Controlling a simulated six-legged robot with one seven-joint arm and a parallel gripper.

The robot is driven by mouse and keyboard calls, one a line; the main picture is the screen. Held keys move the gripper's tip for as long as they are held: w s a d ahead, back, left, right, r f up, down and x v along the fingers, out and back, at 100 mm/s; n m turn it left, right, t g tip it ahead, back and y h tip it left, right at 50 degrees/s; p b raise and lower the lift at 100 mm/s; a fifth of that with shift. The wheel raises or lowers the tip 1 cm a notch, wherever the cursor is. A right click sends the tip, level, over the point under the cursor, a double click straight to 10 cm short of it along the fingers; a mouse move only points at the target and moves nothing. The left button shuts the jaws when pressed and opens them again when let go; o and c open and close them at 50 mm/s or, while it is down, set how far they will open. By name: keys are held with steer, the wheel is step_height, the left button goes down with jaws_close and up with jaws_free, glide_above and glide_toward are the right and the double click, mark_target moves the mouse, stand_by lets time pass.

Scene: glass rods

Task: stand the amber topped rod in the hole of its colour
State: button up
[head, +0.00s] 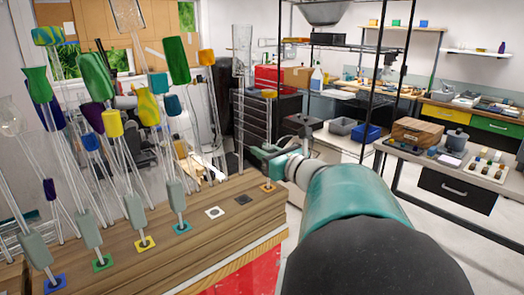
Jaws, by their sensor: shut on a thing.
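The amber topped rod (206,57) stands near upright, leaning a little left, its amber block above a thin clear stalk. My gripper (256,158) reaches left above the far end of the wooden board (190,235) and is shut on the rod low on its stalk; the fingers are small and the contact is hard to make out. The amber-marked hole (268,187) is at the board's far right end, just below my gripper. I cannot make out the rod's lower end; it appears left of that hole.
Several rods with coloured tops crowd the left, such as a green one (177,60). White (214,212) and black (243,200) marked holes look empty. A tall clear tube (241,45) rises beside my gripper. A dark shelf frame stands behind.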

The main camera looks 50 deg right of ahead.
steer(key=shift+f, duration=0.2)
steer(key=o, duration=1.1)
steer(key=s+a, duration=0.1)
steer(key=s, duration=1.2)
steer(key=shift+s+a, duration=0.25)
steer(key=shift+s, duration=0.15)
steer(key=shift+a+f, duration=0.1)
